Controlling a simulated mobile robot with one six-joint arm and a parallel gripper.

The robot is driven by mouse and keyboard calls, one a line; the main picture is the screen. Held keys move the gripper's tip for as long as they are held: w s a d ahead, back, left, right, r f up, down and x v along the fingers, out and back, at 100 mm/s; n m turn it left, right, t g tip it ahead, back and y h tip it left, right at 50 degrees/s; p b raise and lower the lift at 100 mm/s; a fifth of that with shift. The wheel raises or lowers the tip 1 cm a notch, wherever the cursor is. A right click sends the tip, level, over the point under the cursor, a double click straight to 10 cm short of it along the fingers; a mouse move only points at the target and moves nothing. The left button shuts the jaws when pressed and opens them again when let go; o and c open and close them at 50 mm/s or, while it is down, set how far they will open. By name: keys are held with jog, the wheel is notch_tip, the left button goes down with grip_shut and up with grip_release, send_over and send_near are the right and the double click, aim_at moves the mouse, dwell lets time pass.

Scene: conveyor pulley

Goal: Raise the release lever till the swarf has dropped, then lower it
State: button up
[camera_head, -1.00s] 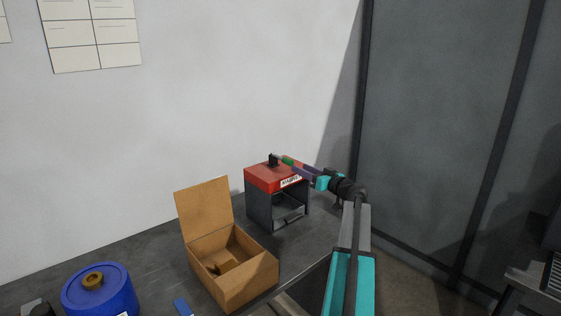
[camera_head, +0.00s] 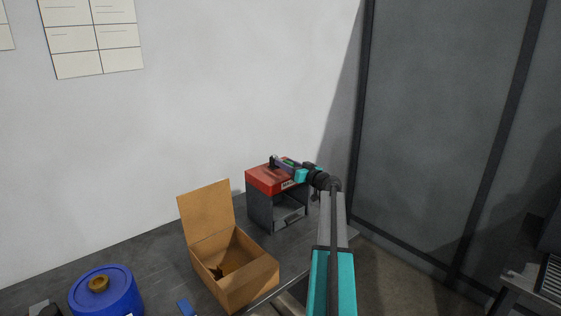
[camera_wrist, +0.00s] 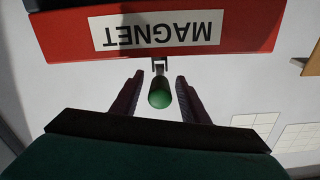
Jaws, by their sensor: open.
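The red magnet head (camera_head: 262,177), with a white label, sits on a dark open-fronted frame on the bench. It shows upside down in the wrist view (camera_wrist: 250,30), labelled MAGNET. The release lever, with a rounded green grip (camera_wrist: 159,97), sticks out from the head on a small metal bracket. My gripper (camera_wrist: 157,88) is open, with one dark finger on each side of the green grip and visible gaps between. In the head view my gripper (camera_head: 288,166) is at the right top of the magnet head and partly hides the lever. I cannot make out swarf on the magnet.
An open cardboard box (camera_head: 258,283) with a raised flap stands left of the frame, with something dark inside. A blue drum (camera_head: 106,296) with a brown cap stands at the lower left. A wall is behind, and a grey panel (camera_head: 440,130) is at the right.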

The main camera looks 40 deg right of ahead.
jog(key=shift+w+d+p, duration=0.1)
jog(key=shift+w+p, duration=0.25)
jog(key=shift+w, duration=0.9)
jog(key=shift+c, duration=0.2)
